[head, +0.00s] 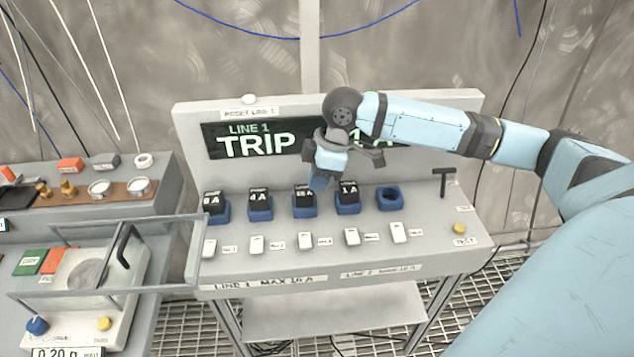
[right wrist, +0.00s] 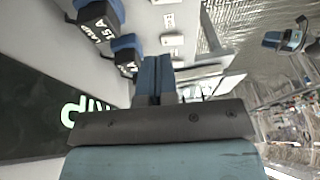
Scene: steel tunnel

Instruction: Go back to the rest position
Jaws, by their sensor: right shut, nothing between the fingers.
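My right gripper (head: 318,184) hangs over the sloped panel in the head view, in front of the display and above the row of black fuses. Its blue fingers are together and empty; they also show in the right wrist view (right wrist: 155,80). A fuse (head: 304,196) in a blue socket sits just below and left of the fingertips; I cannot tell the exact gap. The 1 A fuse (head: 348,190) stands to its right. My left gripper is not in view.
The panel's display (head: 256,142) reads LINE 1 TRIP, partly hidden by my right arm. One blue socket (head: 390,197) is empty. A black T-shaped handle (head: 443,180) stands at the right. White switches line the front. A bench with a scale (head: 75,300) is at left.

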